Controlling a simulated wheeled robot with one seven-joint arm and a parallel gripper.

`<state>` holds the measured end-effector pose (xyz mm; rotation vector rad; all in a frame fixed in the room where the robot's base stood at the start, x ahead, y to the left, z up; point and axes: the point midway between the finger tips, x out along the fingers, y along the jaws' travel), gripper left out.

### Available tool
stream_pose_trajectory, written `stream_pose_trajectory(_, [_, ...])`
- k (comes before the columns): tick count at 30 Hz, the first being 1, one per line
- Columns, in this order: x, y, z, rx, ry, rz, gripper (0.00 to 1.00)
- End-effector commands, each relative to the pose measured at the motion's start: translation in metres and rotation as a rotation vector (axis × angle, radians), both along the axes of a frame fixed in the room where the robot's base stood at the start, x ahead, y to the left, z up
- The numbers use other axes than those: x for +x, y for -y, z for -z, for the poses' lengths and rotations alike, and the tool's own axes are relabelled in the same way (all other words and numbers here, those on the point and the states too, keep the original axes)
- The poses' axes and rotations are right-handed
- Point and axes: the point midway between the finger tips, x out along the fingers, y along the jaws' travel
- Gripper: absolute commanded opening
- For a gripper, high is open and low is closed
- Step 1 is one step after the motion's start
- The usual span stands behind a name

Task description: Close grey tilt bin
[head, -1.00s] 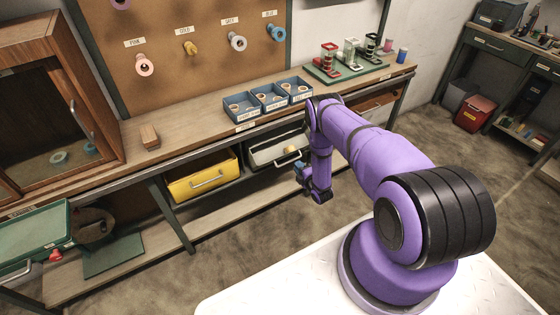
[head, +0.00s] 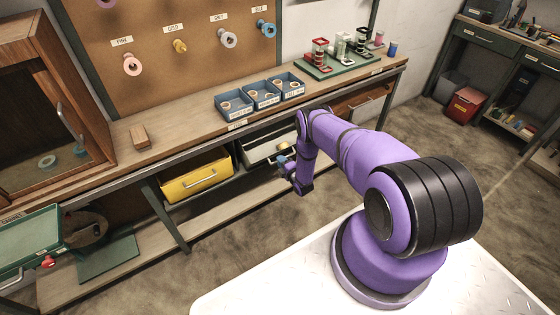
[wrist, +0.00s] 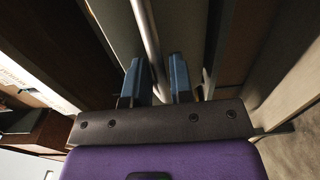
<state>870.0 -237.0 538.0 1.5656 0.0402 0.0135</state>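The grey tilt bin (head: 262,149) hangs under the workbench, right of the yellow bin, and its front leans outward. My gripper (head: 287,167) is at the right side of its front, partly covering it. In the wrist view the two blue fingers of my gripper (wrist: 157,82) are spread apart. A pale bar (wrist: 147,35), looking like the bin's handle, runs in between them, closer to the left finger. I cannot tell whether a finger touches it. A small tan round thing shows by the fingers in the head view; I cannot tell what it is.
The yellow bin (head: 196,177) stands left of the grey one under the workbench (head: 180,135). Blue trays (head: 262,96) with rolls and a green rack board (head: 340,66) are on top. A lower shelf (head: 215,203) runs below. The floor in front is clear.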

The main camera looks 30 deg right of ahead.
Motion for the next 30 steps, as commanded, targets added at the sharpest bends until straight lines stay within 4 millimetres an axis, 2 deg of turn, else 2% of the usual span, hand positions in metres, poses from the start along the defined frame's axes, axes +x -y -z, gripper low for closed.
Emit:
stream_pose_trajectory(4, [0.0091,-0.0001,-0.0001,0.0,0.001,0.0,0.22])
stream_pose_trajectory(13, [0.011,-0.0003,0.0001,0.0,-0.001,0.0,0.22])
stream_pose_trajectory(14, [0.011,-0.0003,0.0,0.0,-0.001,0.0,0.17])
stream_pose_trajectory(16, [0.011,-0.0003,0.0,0.0,-0.001,0.0,0.01])
stream_pose_trajectory(17, [0.011,-0.0003,0.0,0.0,-0.001,0.0,0.0])
stream_pose_trajectory(30, [0.0134,-0.0007,-0.0032,-0.001,-0.026,-0.001,0.0])
